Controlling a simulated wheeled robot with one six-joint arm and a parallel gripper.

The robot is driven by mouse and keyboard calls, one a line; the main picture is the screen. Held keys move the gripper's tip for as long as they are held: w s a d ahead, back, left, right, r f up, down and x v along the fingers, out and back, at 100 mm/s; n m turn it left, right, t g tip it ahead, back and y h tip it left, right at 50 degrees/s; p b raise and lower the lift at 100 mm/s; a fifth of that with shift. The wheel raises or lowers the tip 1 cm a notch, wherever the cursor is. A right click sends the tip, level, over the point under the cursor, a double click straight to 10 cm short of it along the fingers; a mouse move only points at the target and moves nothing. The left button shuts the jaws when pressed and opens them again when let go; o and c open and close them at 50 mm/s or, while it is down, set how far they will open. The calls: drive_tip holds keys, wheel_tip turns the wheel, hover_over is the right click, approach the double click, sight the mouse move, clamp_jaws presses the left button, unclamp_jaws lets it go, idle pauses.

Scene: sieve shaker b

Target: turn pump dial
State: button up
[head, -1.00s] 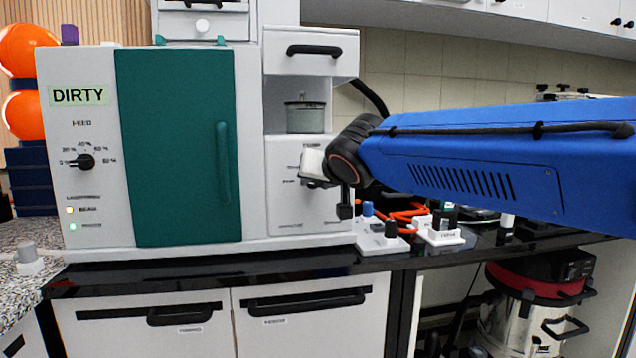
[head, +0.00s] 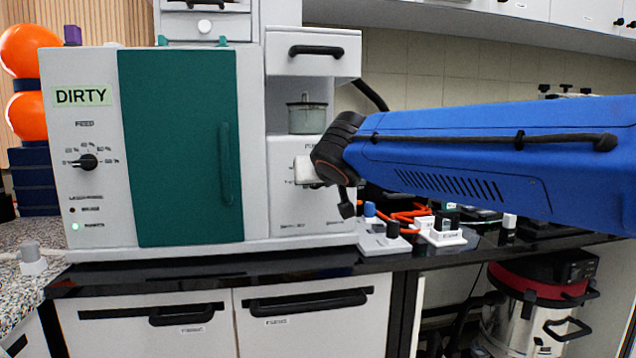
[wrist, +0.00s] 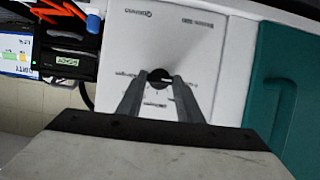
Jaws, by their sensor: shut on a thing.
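The pump dial (wrist: 159,75) is a small round black knob on the white lower panel (head: 290,213) of the machine, right of the green door. In the wrist view it sits between the two fingertips of my gripper (wrist: 158,84), which is shut on it. In the head view my wrist and gripper (head: 305,171) are against this panel and hide the dial. The pointer's exact setting cannot be read.
The green door (head: 178,148) is closed. Another black dial (head: 88,161), marked FEED, sits left of it under a DIRTY label (head: 82,96). Small switch boxes (head: 384,240) stand right of the machine.

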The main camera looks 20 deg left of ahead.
drive_tip(key=o, duration=1.1)
drive_tip(key=shift+f, duration=0.1)
drive_tip(key=v, duration=1.7)
drive_tip(key=shift+s+d, duration=0.1)
drive_tip(key=shift+s, duration=0.1)
